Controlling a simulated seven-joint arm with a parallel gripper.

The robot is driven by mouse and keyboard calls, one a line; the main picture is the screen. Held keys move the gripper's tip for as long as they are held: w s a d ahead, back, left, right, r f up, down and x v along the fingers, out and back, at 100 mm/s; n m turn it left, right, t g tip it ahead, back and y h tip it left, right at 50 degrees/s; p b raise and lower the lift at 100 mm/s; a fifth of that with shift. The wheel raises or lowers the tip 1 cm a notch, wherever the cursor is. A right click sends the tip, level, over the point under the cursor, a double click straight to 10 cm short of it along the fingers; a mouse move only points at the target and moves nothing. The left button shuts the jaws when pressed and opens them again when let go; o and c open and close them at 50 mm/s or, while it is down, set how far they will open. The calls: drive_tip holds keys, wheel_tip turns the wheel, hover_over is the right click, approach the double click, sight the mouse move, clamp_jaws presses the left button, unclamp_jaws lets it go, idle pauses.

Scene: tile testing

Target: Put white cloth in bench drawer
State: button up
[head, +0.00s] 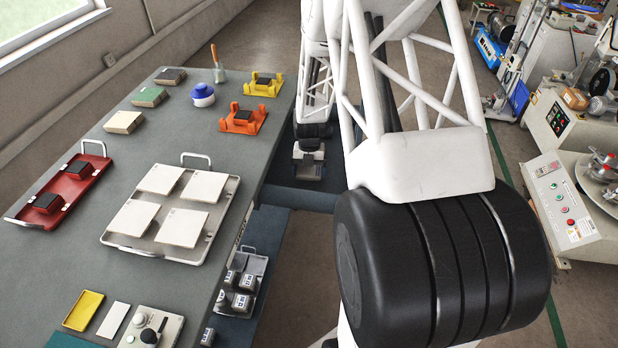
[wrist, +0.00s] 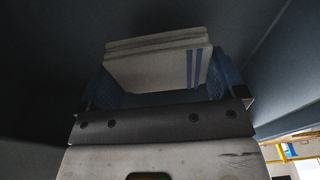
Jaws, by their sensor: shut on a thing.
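The white cloth (wrist: 150,68), folded in a flat stack with two blue stripes near its right end, is between the blue-padded fingers of my gripper (wrist: 165,82) in the wrist view. My gripper is shut on it. Dark blue-grey surfaces surround it there; I cannot tell whether the cloth touches them. In the head view my gripper (head: 308,172) is low beside the right side of the bench (head: 265,165), above a blue-grey surface (head: 300,198) that looks like an open drawer. The cloth cannot be made out in that view.
A tray (head: 205,245) with white tiles, a red tray (head: 85,190), orange and yellow holders and a blue-lidded jar (head: 203,95) stand on the bench. A lower tray (head: 258,265) with small items sits beside the bench. Machines stand at the right; open floor lies between.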

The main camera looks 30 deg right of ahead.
sight(309, 177)
drive_tip(key=shift+f, duration=1.9)
drive_tip(key=shift+f, duration=0.1)
drive_tip(key=o, duration=0.7)
drive_tip(key=r, duration=0.8)
drive_tip(key=w+d+r, duration=0.1)
drive_tip(key=r, duration=0.3)
drive_tip(key=shift+r, duration=0.1)
drive_tip(key=shift+a, duration=0.1)
